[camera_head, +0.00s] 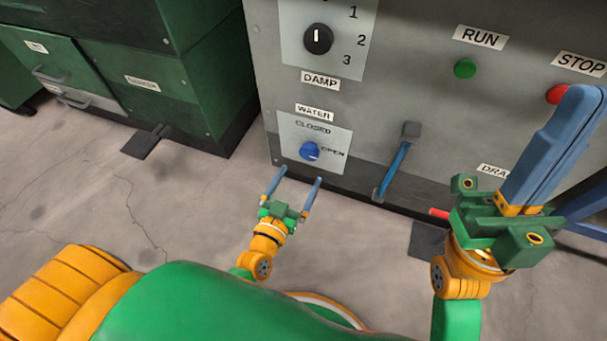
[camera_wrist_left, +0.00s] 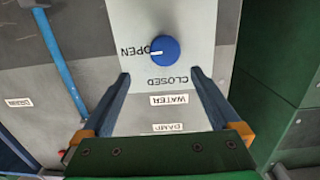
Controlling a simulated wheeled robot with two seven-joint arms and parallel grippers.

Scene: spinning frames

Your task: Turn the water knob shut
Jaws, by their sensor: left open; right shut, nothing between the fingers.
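The water knob (camera_head: 309,151) is a round blue dial on a pale plate (camera_head: 337,136) low on the grey machine, marked CLOSED above and OPEN to its right. In the left wrist view, which shows the plate upside down, the knob (camera_wrist_left: 168,45) has a white pointer line toward OPEN. My left gripper (camera_head: 301,174) is open and empty, just in front of and below the knob in the head view. In the wrist view its fingertips (camera_wrist_left: 160,73) are apart on either side, short of the knob. My right gripper (camera_head: 588,93) is shut and empty, raised at the right.
The DAMP dial (camera_head: 318,38) sits above the water plate. A blue-barred handle (camera_head: 397,165) stands out to its right. Green RUN (camera_head: 465,68) and red STOP (camera_head: 557,94) buttons are higher right. Green cabinets (camera_head: 150,85) stand at the left. Open floor lies between.

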